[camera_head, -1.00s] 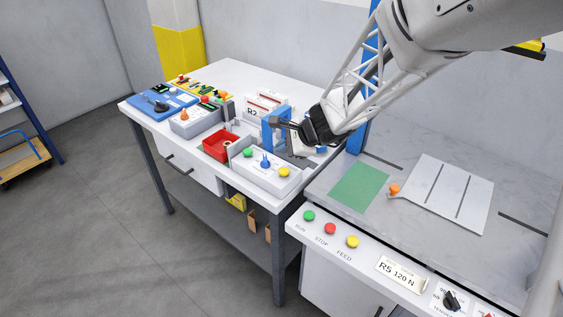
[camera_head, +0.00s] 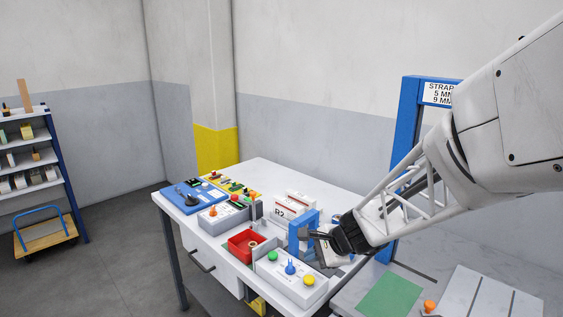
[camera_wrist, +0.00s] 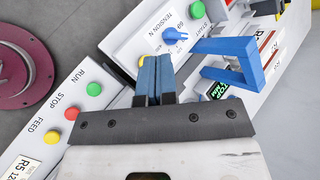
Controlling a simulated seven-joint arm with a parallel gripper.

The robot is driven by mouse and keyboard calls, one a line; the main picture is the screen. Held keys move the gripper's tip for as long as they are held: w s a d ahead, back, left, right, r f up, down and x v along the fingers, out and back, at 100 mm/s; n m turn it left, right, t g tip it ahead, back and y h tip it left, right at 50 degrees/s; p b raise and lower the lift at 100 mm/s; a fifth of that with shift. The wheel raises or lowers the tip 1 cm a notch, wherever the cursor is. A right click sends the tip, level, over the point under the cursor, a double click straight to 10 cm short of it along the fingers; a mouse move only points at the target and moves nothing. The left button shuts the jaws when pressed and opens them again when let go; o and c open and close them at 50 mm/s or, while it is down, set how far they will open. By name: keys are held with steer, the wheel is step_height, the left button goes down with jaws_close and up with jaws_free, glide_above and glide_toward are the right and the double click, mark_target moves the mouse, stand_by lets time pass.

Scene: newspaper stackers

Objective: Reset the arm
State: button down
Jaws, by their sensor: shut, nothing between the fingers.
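My gripper (camera_head: 310,234) is at the right end of the white table, beside a small blue frame (camera_head: 304,232) and above the white control box (camera_head: 290,278) with green, blue and yellow knobs. In the wrist view my gripper (camera_wrist: 156,62) shows its two blue-tipped fingers pressed together, with nothing between them. They point toward the control box (camera_wrist: 140,32), and the blue frame (camera_wrist: 246,55) stands to their right. Whether the fingers touch anything below cannot be told.
A red tray (camera_head: 238,247), a grey box with an orange knob (camera_head: 222,216) and a blue panel (camera_head: 188,198) stand on the table (camera_head: 270,172). A tall blue strapping frame (camera_head: 408,125) rises behind my arm. A green patch (camera_head: 390,297) marks the bench at front right.

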steer(key=s+d+r+n+h, duration=0.2)
steer(key=s+d+r+n, duration=0.1)
steer(key=s, duration=0.6)
steer(key=s+d+r+n+g+h, duration=0.1)
steer(key=s+d+r+n+h, duration=0.2)
steer(key=s+n, duration=0.3)
steer(key=s+d+r+n+h, duration=0.2)
steer(key=s+d+r+n, duration=0.1)
steer(key=s, duration=1)
steer(key=shift+d+r+n+g+h, duration=0.35)
steer(key=shift+d+n, duration=0.2)
steer(key=shift+n, duration=0.25)
steer(key=shift+w, duration=0.1)
